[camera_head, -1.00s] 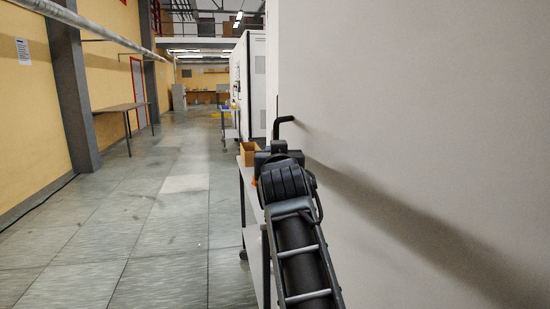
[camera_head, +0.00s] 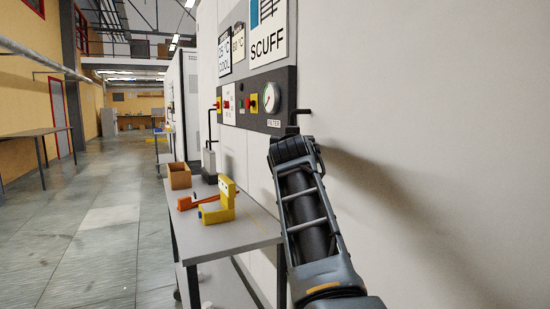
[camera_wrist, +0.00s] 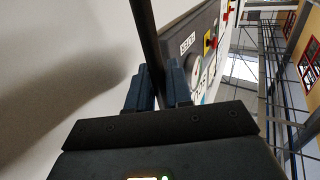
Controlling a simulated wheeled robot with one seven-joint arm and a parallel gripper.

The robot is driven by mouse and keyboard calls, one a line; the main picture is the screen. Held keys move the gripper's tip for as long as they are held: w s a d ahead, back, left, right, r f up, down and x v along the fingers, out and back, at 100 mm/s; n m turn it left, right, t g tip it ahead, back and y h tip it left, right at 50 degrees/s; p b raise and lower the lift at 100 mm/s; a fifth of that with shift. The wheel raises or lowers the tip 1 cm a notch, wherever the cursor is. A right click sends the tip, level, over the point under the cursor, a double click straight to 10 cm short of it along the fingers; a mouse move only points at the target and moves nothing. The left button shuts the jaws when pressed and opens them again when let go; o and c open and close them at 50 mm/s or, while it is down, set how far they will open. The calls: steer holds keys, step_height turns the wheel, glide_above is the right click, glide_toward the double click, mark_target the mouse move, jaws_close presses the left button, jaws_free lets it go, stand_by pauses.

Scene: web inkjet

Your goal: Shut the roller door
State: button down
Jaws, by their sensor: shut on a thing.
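My gripper (camera_wrist: 157,76) is shut on a black handle bar (camera_wrist: 146,35), with one dark finger on each side of it in the wrist view. In the head view the black handle (camera_head: 297,113) sticks up past the end of my arm, at the right end of the control panel. A broad pale flat surface (camera_head: 430,110) fills the right side; I cannot tell how much of it is the roller door. My fingers are hidden behind my wrist in the head view.
A dark control panel (camera_head: 258,98) with a gauge and buttons is beside the handle. Below stands a grey trolley (camera_head: 235,236) bearing a yellow tool (camera_head: 219,208) and a brown box (camera_head: 179,176). The floor (camera_head: 80,240) at left is clear; a long table (camera_head: 33,132) is by the far wall.

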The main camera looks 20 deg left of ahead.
steer(key=shift+w+d+f+m+h+b, duration=0.15)
steer(key=shift+w+d+m+h+b, duration=0.35)
steer(key=shift+w+d, duration=0.75)
steer(key=c, duration=1.2)
jaws_free()
steer(key=shift+s, duration=0.1)
steer(key=shift+p+v, duration=0.5)
steer(key=shift+v, duration=3.35)
steer(key=shift+s+a+f, duration=0.1)
steer(key=shift+a, duration=0.1)
